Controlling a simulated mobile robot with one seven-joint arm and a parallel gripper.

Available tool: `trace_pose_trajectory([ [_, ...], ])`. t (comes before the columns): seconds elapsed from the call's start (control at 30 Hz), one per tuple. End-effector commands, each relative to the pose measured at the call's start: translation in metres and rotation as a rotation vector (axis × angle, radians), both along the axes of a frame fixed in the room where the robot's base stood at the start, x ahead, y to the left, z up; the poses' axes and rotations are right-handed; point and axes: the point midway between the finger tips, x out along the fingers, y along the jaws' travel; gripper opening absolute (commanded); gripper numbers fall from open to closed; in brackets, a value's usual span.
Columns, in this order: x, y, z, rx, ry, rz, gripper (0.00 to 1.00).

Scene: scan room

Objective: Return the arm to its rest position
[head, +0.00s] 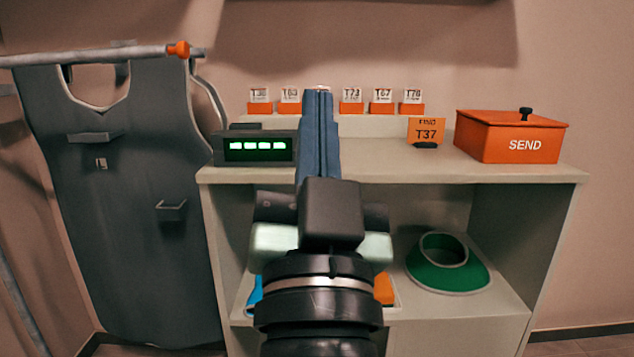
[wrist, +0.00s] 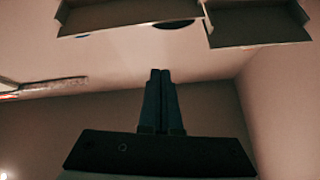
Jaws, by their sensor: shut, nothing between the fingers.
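My gripper (head: 318,92) stands upright in the middle of the head view, in front of the shelf unit. Its two long blue-grey fingers lie together, shut with nothing between them. In the wrist view the fingers (wrist: 160,72) also show pressed together, pointing up toward the wall and ceiling area. My arm below the gripper hides the middle of the shelf unit and part of the row of tags behind.
The shelf unit (head: 480,168) carries small tags in orange holders (head: 351,106), a "FIND T37" sign (head: 426,131), an orange SEND box (head: 510,137) and a lit display (head: 256,147). A green visor (head: 447,265) lies below. A dark apron (head: 125,200) hangs left.

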Motion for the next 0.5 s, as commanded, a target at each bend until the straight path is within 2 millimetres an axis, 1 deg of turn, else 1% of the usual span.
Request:
trace_pose_trajectory([
  [0.03,-0.024,0.0,0.042,-0.047,-0.072,-0.039,0.0],
  [0.07,-0.038,0.0,0.061,-0.077,-0.108,-0.066,0.0],
  [0.1,-0.058,0.0,0.084,-0.117,-0.159,-0.105,0.0],
  [0.13,-0.074,0.0,0.101,-0.146,-0.197,-0.136,0.0],
  [0.17,-0.08,0.0,0.117,-0.162,-0.209,-0.154,0.0],
  [0.2,-0.073,0.0,0.131,-0.158,-0.191,-0.147,0.0],
  [0.47,-0.071,0.0,0.211,-0.156,-0.187,-0.143,0.0],
  [0.5,-0.071,0.0,0.224,-0.155,-0.186,-0.142,0.0],
])
